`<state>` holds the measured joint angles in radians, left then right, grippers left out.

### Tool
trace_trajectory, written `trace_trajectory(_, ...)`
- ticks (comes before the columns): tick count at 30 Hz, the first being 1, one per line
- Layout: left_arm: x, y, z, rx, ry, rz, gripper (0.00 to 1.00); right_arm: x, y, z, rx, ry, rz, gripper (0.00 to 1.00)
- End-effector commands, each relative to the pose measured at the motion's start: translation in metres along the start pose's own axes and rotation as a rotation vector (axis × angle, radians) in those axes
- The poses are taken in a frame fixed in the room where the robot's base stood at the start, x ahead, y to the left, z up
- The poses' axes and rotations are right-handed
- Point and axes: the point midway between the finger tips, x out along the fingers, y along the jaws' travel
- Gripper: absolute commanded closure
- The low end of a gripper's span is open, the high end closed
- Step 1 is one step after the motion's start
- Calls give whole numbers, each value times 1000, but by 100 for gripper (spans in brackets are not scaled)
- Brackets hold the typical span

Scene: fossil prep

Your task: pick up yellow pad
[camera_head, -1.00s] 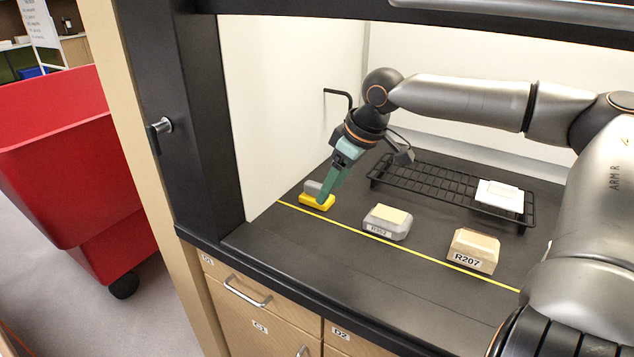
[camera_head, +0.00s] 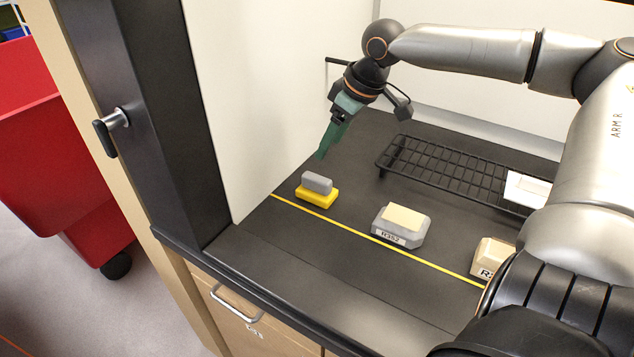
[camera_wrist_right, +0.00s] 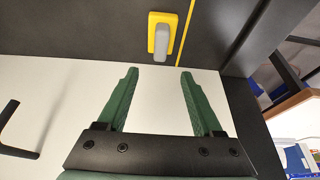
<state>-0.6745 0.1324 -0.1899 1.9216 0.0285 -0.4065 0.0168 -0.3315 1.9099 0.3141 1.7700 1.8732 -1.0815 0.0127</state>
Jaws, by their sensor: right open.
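The yellow pad (camera_head: 317,197) lies flat on the dark bench behind the yellow line, near the left wall of the enclosure. A grey block (camera_head: 317,183) sits on top of it. In the right wrist view the yellow pad (camera_wrist_right: 152,36) and grey block (camera_wrist_right: 161,44) show beyond the fingertips. My right gripper (camera_head: 322,155) is raised above and behind the pad, clear of it. Its green fingers (camera_wrist_right: 158,72) are apart with nothing between them. My left gripper is not in view.
A grey block labelled R352 (camera_head: 401,229) and a tan block (camera_head: 491,259) stand to the right. A black wire rack (camera_head: 440,168) with a white item (camera_head: 525,188) is behind. The left wall (camera_head: 270,90) and dark post (camera_head: 165,120) are close. A black hooked handle (camera_head: 337,62) juts out.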

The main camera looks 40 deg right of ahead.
Motion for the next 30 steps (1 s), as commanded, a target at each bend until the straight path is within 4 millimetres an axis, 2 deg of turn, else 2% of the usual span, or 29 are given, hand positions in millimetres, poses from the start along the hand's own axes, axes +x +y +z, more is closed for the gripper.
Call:
trace_trajectory(3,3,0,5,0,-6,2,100,23,0,3,0,-8,0,32)
trace_trajectory(9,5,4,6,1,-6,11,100,51,0,2,0,-5,1,32)
trace_trajectory(17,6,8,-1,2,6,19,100,67,0,3,0,-3,-1,32)
trace_trajectory(24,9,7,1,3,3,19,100,101,0,11,-1,-5,1,32)
trace_trajectory(30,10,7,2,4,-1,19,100,114,0,10,1,-2,-1,32)
